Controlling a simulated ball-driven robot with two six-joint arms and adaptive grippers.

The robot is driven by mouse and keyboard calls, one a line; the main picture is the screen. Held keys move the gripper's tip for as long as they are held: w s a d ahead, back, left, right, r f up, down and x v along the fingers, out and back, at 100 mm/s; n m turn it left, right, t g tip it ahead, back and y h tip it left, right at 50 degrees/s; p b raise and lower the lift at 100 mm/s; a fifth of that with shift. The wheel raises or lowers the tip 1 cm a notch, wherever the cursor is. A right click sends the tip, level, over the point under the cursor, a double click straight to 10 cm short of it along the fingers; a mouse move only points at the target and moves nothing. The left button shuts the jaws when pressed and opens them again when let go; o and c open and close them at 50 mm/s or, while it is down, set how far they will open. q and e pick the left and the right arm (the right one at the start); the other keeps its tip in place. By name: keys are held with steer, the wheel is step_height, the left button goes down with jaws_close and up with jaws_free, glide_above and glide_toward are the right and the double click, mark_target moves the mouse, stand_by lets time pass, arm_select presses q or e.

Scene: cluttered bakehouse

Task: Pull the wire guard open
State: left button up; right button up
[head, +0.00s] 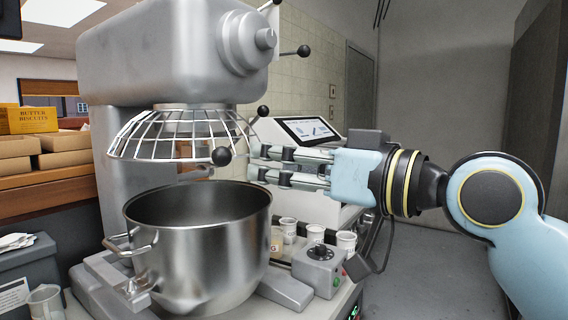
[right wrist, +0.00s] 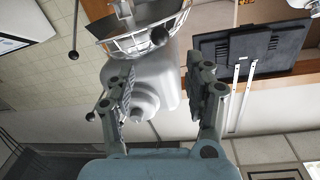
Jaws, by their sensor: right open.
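The wire guard (head: 160,134) is a curved cage of shiny wires under the head of the big grey mixer (head: 165,60). It hangs above the steel bowl (head: 200,235). A black ball knob (head: 221,156) shows at the guard's lower front rim. My right gripper (head: 256,163) is open and empty, to the right of this knob and apart from it in the head view. In the right wrist view, the guard (right wrist: 140,42) and a black knob (right wrist: 158,35) lie beyond the open fingertips (right wrist: 160,72). My left gripper is not in view.
More black ball knobs on rods, one of them high up (head: 304,51), stick out from the mixer. A control box (head: 318,270), several white cups (head: 315,232) and a machine with a screen (head: 308,130) stand at the right. Boxes (head: 32,120) fill the left shelf.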

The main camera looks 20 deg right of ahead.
steer(key=shift+c, duration=0.3)
steer(key=shift+c, duration=1)
steer(key=m, duration=0.1)
steer(key=a+m+y, duration=0.1)
steer(key=m+y, duration=0.1)
steer(key=shift+s+a+r, duration=0.25)
steer(key=shift+a+r, duration=0.05)
steer(key=shift+r, duration=0.1)
steer(key=c, duration=0.5)
steer(key=f+m+y+b, duration=0.1)
steer(key=m+g+y+b, duration=0.1)
steer(key=b, duration=0.1)
steer(key=f+m+g+y+b, duration=0.1)
steer(key=m, duration=0.1)
steer(key=shift+d+f+y+b, duration=0.25)
steer(key=shift+f+y+b, duration=0.05)
steer(key=shift+y+b, duration=0.1)
jaws_close()
steer(key=w+d+f+m+g+b, duration=0.1)
steer(key=w+d+m+b, duration=0.15)
steer(key=d+b, duration=0.4)
steer(key=w+d+f+m+b, duration=0.2)
steer(key=d+m+b, duration=0.25)
steer(key=b, duration=0.35)
steer(key=s+a+r+p+x, duration=0.1)
steer(key=s+p+x, duration=0.1)
steer(key=p+x, duration=0.5)
steer(key=shift+w+a+r+n+y, duration=0.35)
steer(key=shift+w+a+r, duration=0.2)
steer(key=shift+w+a, duration=1.5)
